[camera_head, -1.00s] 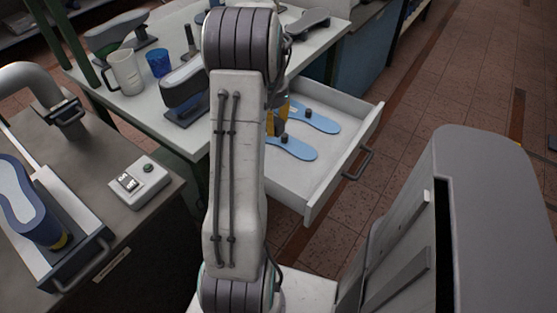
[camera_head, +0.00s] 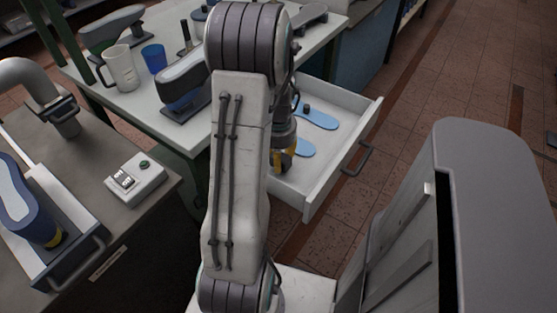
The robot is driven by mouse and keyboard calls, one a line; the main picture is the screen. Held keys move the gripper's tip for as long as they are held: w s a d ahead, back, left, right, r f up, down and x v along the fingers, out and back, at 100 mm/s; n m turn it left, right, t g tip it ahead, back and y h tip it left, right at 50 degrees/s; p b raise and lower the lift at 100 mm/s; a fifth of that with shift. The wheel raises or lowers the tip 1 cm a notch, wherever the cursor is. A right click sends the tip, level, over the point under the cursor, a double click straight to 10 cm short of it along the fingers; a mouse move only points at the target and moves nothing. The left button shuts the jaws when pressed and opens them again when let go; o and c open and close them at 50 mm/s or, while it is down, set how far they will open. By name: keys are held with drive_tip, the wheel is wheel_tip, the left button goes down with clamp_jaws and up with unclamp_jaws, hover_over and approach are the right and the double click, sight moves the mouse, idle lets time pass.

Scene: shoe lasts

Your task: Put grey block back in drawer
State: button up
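The open white drawer (camera_head: 345,158) extends from the table at the centre right. Two blue insoles with dark knobs lie in it. The far insole (camera_head: 318,119) shows well; the near insole (camera_head: 305,148) is partly covered. My gripper (camera_head: 284,163), with yellow parts, is low over or inside the drawer's left part, beside the near insole. My arm hides much of it, so I cannot see whether its fingers are open or shut. I cannot make out a separate grey block in the drawer or at the fingers.
The white table (camera_head: 140,104) holds a white jug (camera_head: 121,68), a blue cup (camera_head: 154,58) and a grey shoe last (camera_head: 183,82) close left of my arm. A bench with a switch box (camera_head: 135,179) stands at the left. Floor is clear right of the drawer.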

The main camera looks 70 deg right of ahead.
drive_tip(key=shift+f, duration=0.6)
drive_tip(key=o, duration=1.1)
drive_tip(key=shift+o, duration=0.2)
drive_tip(key=shift+r, duration=0.1)
drive_tip(key=r, duration=0.8)
drive_tip(key=r+p, duration=0.1)
drive_tip(key=r, duration=0.2)
drive_tip(key=shift+a+r, duration=0.25)
drive_tip(key=shift+r, duration=0.15)
